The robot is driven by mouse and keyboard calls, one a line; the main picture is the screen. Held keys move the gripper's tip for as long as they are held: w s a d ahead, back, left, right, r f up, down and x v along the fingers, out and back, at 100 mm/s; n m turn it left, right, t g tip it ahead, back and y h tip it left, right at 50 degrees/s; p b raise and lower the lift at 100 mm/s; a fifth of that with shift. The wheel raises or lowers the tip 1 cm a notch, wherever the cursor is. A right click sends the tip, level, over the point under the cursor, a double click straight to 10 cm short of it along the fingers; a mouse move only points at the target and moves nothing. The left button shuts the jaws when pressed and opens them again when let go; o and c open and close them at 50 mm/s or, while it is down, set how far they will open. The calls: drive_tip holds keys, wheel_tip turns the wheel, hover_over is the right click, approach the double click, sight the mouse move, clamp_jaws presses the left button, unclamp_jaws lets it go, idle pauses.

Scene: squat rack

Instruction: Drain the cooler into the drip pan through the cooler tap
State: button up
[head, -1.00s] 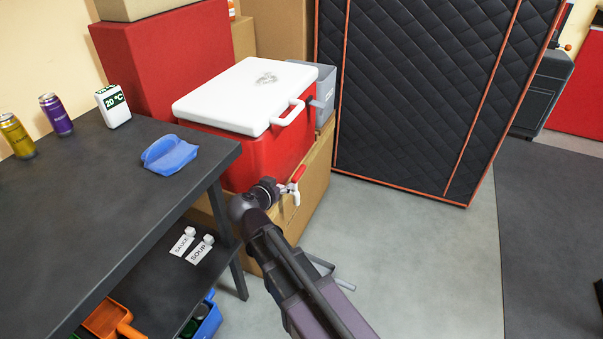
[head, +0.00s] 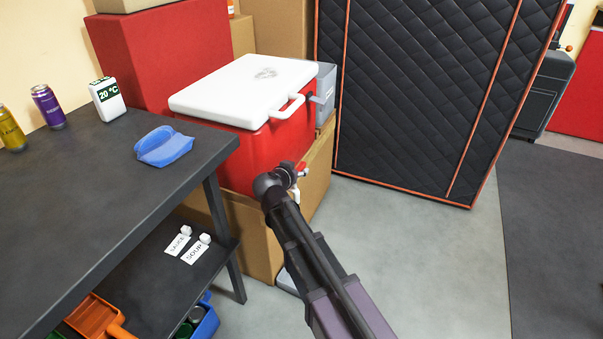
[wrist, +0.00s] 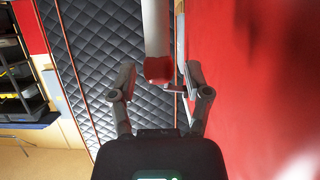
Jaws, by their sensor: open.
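The cooler (head: 268,150) is red with a closed white lid (head: 240,92) and stands on a cardboard box. Its tap (head: 296,196) is white with a red lever (head: 302,169), low on the front, partly hidden by my arm. In the wrist view my gripper (wrist: 158,76) is open, with its fingers on either side of a white part with a red end (wrist: 158,68), apparently the tap lever. The cooler wall (wrist: 260,90) fills the right side there. A grey thing (head: 287,281) on the floor below, mostly hidden by my arm, may be the drip pan.
A dark table (head: 90,190) with cans, a thermometer and a blue scoop-like tray (head: 164,146) stands at left. Its lower shelf holds labels and bins. A black quilted panel (head: 420,90) stands behind; the grey floor at right is clear.

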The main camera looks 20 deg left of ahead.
drive_tip(key=shift+x, duration=0.85)
drive_tip(key=shift+c, duration=0.2)
clamp_jaws()
